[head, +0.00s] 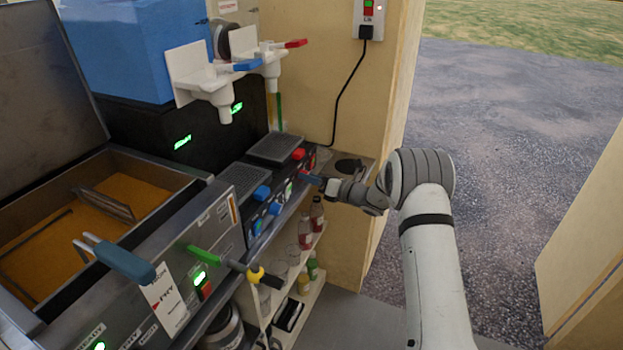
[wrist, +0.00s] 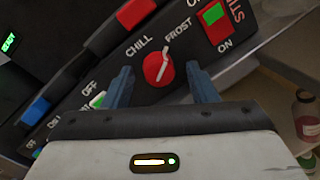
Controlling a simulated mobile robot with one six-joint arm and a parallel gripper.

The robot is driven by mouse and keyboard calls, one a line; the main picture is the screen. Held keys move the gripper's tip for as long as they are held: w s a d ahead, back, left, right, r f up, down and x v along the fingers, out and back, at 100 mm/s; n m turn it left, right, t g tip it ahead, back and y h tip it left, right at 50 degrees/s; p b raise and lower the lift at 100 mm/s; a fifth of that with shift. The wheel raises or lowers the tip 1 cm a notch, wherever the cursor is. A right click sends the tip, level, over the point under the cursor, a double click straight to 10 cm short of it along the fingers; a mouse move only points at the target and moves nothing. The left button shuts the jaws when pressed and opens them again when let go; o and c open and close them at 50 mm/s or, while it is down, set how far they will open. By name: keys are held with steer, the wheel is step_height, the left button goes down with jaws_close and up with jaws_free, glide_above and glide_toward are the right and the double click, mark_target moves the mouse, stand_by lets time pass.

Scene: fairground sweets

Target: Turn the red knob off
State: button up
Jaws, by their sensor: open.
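The red knob (wrist: 157,68) is round, with a white pointer line, on a black panel in the wrist view. The pointer appears to aim up toward the FROST side. My gripper (wrist: 160,74) is open, with one blue finger on each side of the knob and visible gaps between. In the head view my gripper (head: 311,179) is at the front of the machine's far end; the knob is hard to make out there.
A green-lit STIR switch (wrist: 213,14) is right of the knob. A red part (wrist: 128,22) juts out above. Bottles (head: 317,212) stand on shelves below. A fryer (head: 125,200) with a blue-handled basket is at left. A wooden wall (head: 330,90) stands behind.

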steer(key=shift+c, duration=0.3)
steer(key=c, duration=0.9)
